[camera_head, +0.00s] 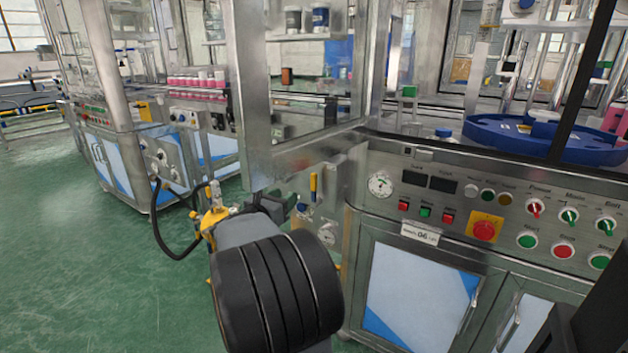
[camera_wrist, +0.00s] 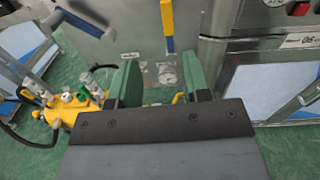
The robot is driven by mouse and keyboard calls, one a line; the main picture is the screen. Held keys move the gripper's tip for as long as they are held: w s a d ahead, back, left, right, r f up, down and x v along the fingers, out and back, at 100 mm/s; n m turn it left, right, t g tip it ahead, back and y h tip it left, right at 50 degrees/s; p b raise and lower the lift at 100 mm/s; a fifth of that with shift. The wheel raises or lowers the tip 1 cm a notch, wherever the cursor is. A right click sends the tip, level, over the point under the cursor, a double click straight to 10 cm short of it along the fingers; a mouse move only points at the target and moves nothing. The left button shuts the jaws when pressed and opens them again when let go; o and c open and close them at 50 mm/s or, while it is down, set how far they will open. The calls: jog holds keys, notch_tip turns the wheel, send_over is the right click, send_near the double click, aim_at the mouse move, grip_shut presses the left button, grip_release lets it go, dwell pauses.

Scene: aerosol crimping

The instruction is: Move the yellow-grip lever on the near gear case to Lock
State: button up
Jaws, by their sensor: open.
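The yellow-grip lever (camera_head: 313,187) stands upright on the steel front of the near gear case (camera_head: 329,212). In the wrist view the yellow grip (camera_wrist: 167,17) is at the top centre, with a blue part below it. A small label (camera_wrist: 130,55) is on the panel to its left, too small to read. My gripper (camera_wrist: 160,82) is open and empty, its green fingers apart. The lever appears beyond and above the fingertips, not between them. In the head view my arm hides most of the gripper.
A blue-handled lever (camera_wrist: 80,22) is left of the yellow grip, and a round gauge (camera_wrist: 167,75) lies below it. A yellow fitting (camera_head: 213,217) with a black hose stands at left. The control panel (camera_head: 460,205) is at right. Green floor is clear at left.

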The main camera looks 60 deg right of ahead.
aim_at(312, 180)
jog(key=shift+m+g, duration=0.3)
jog(key=shift+m, duration=0.1)
jog(key=d, duration=0.4)
jog(key=d+b, duration=0.1)
jog(key=d, duration=0.9)
jog(key=shift+s, duration=0.35)
jog(key=shift+c, duration=0.2)
grip_shut()
